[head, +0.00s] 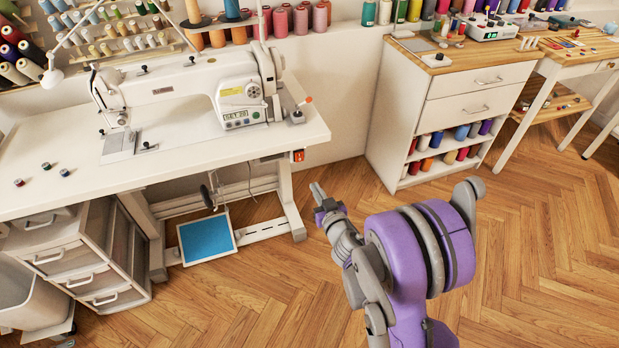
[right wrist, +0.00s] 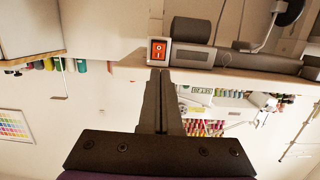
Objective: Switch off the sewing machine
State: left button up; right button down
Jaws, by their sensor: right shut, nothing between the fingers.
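The white sewing machine (head: 185,88) stands on its table. A small red-orange power switch (head: 298,156) sits under the table's right end. In the right wrist view, the switch (right wrist: 158,51) shows O and I marks in a pale housing; which side is pressed I cannot tell. My right gripper (head: 317,190) is shut and empty, a little below and right of the switch in the head view. In the right wrist view, its closed fingertips (right wrist: 159,72) line up with the switch, just below it in the picture. My left gripper is not in view.
The white table (head: 55,165) has a leg frame, with a blue pedal (head: 207,236) below it. A drawer unit (head: 80,262) stands under its left side. A white cabinet (head: 440,120) stands at the right. The wooden floor between is clear.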

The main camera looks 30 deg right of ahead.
aim_at(300, 160)
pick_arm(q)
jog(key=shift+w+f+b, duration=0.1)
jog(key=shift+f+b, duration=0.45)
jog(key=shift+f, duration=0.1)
pick_arm(e)
jog(key=x, duration=1.3)
jog(key=shift+d, duration=0.15)
